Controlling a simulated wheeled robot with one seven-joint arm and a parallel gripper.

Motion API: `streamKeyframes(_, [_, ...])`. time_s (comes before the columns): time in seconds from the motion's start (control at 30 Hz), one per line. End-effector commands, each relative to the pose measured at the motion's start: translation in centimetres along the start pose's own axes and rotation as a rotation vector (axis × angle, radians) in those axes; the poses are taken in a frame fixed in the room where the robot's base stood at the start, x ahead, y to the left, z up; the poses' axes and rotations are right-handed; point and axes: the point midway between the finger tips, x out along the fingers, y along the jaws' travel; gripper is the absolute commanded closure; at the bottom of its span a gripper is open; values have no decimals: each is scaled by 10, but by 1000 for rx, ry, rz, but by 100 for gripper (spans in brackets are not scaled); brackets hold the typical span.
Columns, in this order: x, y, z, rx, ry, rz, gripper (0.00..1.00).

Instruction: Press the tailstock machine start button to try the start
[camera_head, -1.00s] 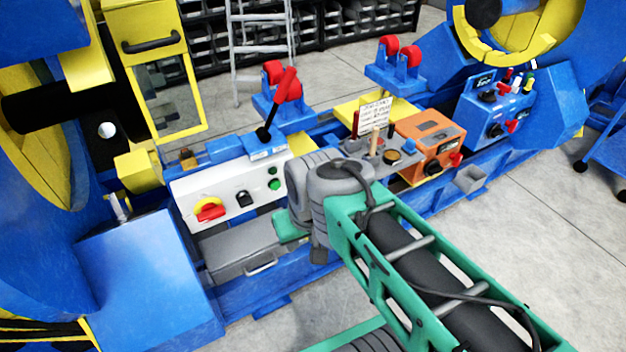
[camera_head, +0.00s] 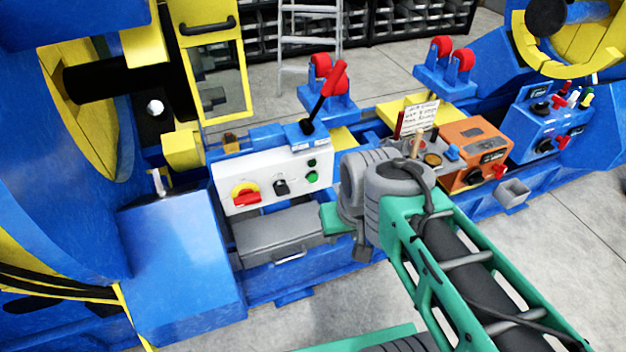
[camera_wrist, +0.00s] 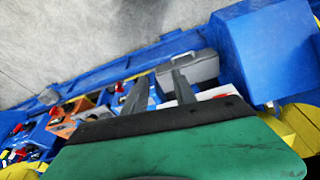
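A blue control box (camera_head: 545,125) stands by the yellow-ringed machine end at the right. It carries dark dials, red levers and small red, white and green knobs (camera_head: 587,94) on top. A white panel (camera_head: 240,178) at the left has a red-and-yellow switch (camera_head: 246,194), a black switch (camera_head: 281,187) and a green button (camera_head: 312,177). I cannot read any label that marks the tailstock start. My gripper (camera_wrist: 159,90) shows two grey fingers apart with nothing between them. In the head view my arm hides the fingers, near the panel's right side.
A red-handled lever (camera_head: 327,90) rises behind the white panel. A grey case (camera_head: 275,240) lies below it. An orange box (camera_head: 470,150) and a handwritten card (camera_head: 417,117) stand right of my wrist. Red rollers (camera_head: 450,55) sit behind. Floor is clear at lower right.

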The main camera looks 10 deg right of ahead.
Motion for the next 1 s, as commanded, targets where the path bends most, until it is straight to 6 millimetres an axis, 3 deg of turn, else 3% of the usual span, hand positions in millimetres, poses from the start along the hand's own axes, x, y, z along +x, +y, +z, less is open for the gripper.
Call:
streamKeyframes(0.37, [0,0,0,0,0,0,99])
streamKeyframes(1.0, [0,0,0,0,0,0,100])
